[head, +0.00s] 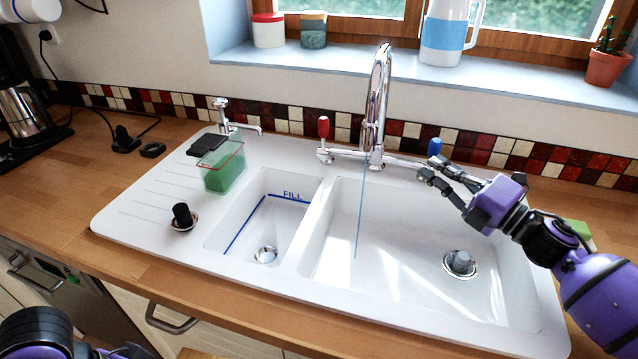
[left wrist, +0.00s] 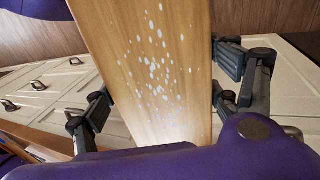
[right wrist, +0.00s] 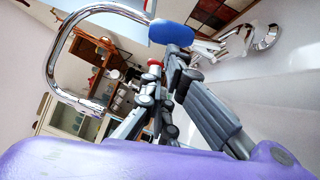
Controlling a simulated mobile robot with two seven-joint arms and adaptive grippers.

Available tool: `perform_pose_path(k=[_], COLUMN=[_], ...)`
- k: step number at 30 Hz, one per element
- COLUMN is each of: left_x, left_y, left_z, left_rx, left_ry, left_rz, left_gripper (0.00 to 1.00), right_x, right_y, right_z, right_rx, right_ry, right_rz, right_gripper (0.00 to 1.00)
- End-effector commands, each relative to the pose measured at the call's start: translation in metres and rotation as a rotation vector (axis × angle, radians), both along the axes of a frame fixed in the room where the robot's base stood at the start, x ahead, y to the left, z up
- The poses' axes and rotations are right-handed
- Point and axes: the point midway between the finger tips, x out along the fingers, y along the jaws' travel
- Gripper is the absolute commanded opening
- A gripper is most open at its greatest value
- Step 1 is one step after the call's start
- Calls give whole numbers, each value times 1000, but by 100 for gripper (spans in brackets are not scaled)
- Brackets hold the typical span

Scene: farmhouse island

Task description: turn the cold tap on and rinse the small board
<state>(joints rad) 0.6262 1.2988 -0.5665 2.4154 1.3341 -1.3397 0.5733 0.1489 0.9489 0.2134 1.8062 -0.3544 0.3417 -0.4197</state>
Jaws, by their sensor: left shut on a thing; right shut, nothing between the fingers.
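The small board (left wrist: 150,45) is wooden with a patch of white spots on its face. My left gripper (left wrist: 162,88) is shut on it, a finger at each side edge; a piece of wood, probably its edge, shows at the bottom of the head view (head: 205,354). The chrome tap (head: 376,110) has a red handle (head: 323,127) at left and a blue handle, the cold one (head: 435,147), at right. A thin stream (head: 361,210) falls into the large bowl. My right gripper (head: 430,168) is shut and empty close beside the blue handle, also seen in the right wrist view (right wrist: 171,32); contact is unclear.
The white sink has a small bowl marked FILL (head: 290,195) and a large bowl (head: 400,230) with a drain plug (head: 460,262). A green-filled clear container (head: 222,170) and a small chrome tap (head: 225,115) stand at left. A blue-banded jug (head: 445,35) stands on the sill.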

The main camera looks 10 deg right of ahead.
Motion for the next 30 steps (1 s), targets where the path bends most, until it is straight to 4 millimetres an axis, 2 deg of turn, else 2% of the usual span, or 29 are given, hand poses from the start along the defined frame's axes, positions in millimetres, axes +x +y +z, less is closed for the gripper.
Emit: perform_pose_path(k=[5, 9, 13, 30], left_x=[2, 10, 14, 13], left_y=[0, 0, 0, 0], left_z=[9, 39, 56, 56], left_rx=[-1, -1, -1, -1], left_ry=[-11, -51, -75, -73], left_rz=[-1, 0, -1, 0], left_gripper=[43, 43, 43, 43], right_x=[1, 5, 11, 14], right_y=[0, -3, -7, -9], right_z=[4, 17, 22, 17], right_rx=[8, 41, 64, 64], right_ry=[11, 62, 96, 104], right_rz=[1, 3, 0, 1], right_gripper=[0, 0, 0, 0])
